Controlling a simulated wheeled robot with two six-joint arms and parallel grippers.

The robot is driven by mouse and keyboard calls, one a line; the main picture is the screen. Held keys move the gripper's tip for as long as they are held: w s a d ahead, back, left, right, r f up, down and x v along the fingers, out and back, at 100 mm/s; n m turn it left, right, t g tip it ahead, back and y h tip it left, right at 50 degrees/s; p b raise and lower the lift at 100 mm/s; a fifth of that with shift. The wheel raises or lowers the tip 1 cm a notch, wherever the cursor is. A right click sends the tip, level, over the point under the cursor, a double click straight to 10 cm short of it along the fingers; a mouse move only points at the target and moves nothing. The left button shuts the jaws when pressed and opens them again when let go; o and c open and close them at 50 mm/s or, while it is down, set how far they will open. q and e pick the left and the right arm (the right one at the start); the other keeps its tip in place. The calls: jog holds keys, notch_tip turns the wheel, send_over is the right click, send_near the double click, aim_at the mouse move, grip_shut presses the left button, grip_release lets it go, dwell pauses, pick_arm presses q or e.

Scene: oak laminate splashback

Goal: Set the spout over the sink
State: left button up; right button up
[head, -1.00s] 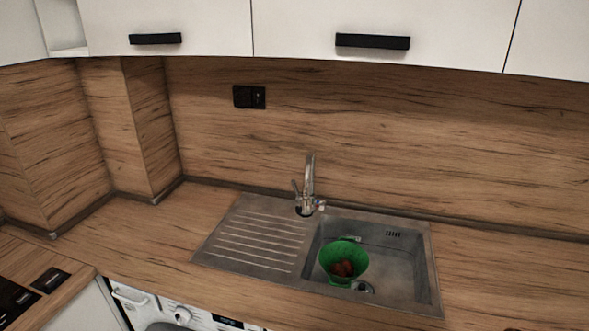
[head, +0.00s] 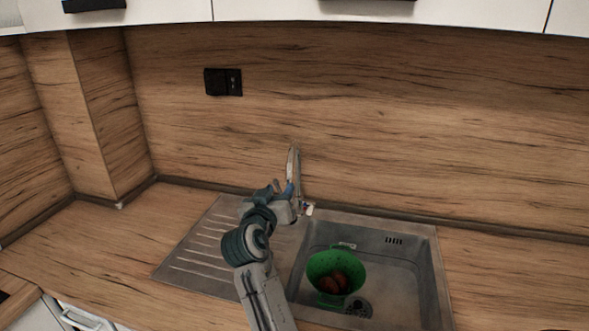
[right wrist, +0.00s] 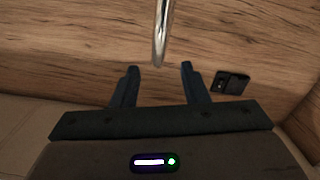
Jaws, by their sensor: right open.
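The metal faucet spout (head: 292,163) rises behind the sink, close to the splashback. In the right wrist view the spout (right wrist: 162,38) hangs down from the top, its lower end just beyond and between the two fingertips. My right gripper (head: 284,188) is at the faucet in the head view, and its arm hides most of the faucet's base. In the wrist view my right gripper (right wrist: 158,68) is open and empty, with a finger on either side of the spout's line. The steel sink (head: 432,290) has its basin to the right of the faucet. My left gripper is not in view.
A green colander (head: 318,263) with reddish-brown items sits in the basin, beside a drain strainer (head: 358,306). The ribbed drainboard (head: 190,252) lies left of the basin. A black outlet (head: 223,82) is on the splashback. The counter right of the sink is clear.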

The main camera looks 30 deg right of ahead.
aim_at(288, 168)
jog(key=p+x, duration=0.1)
jog(key=x, duration=0.2)
jog(key=r+p+x, duration=0.1)
jog(key=p+x, duration=0.1)
jog(key=x, duration=0.1)
jog(key=r+p+x, duration=0.1)
jog(key=x, duration=0.2)
jog(key=shift+w+d+p, duration=0.15)
jog(key=shift+p, duration=0.2)
jog(key=shift+w+d+f, duration=0.1)
jog(key=shift+w+d, duration=0.2)
jog(key=shift+d, duration=0.05)
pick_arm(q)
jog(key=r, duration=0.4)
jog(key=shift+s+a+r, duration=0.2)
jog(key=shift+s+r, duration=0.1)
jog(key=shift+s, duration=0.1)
